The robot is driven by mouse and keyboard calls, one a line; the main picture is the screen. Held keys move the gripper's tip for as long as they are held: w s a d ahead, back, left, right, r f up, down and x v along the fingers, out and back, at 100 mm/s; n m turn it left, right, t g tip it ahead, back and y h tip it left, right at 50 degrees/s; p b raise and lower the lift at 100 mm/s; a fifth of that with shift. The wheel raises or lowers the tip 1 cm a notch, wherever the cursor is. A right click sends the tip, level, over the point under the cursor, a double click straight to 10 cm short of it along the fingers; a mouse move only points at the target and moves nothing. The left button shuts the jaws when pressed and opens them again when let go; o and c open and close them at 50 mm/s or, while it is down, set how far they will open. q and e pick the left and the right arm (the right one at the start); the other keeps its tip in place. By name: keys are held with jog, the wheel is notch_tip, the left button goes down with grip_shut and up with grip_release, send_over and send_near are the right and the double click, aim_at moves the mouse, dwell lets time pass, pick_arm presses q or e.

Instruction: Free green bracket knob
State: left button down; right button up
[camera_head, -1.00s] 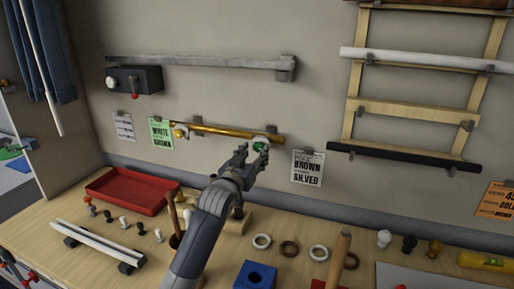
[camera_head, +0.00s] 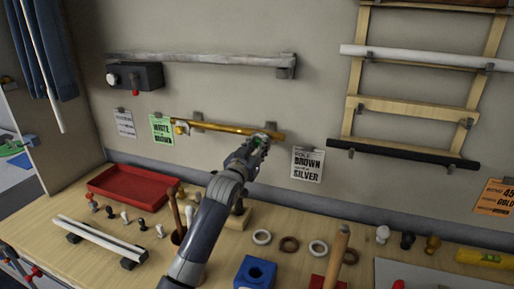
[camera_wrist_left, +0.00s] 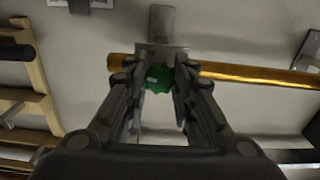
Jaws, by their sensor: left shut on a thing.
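The green bracket knob (camera_wrist_left: 158,77) is on a grey wall bracket (camera_wrist_left: 157,24) at the right end of the gold pole (camera_head: 215,127). In the left wrist view the knob sits between the fingers of my left gripper (camera_wrist_left: 158,82), which is shut on it. In the head view my left gripper (camera_head: 258,143) reaches up to the wall at that bracket and mostly covers the knob. The gold pole still lies along the wall in its brackets. My right gripper does not show.
A brown-silver label (camera_head: 307,164) hangs right of the bracket and a green white-brown label (camera_head: 161,130) hangs left. Below, the table holds a red tray (camera_head: 107,195), several rings, a blue block (camera_head: 255,273), and upright wooden sticks near my arm. A ladder-like rack hangs right.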

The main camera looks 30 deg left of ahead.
pick_arm(q)
jog(key=n+p, duration=0.4)
jog(key=n, duration=0.5)
jog(key=n+p, duration=0.5)
jog(key=n, duration=0.5)
jog(key=shift+d+r, duration=0.1)
jog(key=shift+r, duration=0.1)
dwell(0.6)
jog(key=c, duration=1.3)
grip_release()
jog(key=shift+w+f, duration=0.1)
jog(key=shift+w, duration=0.05)
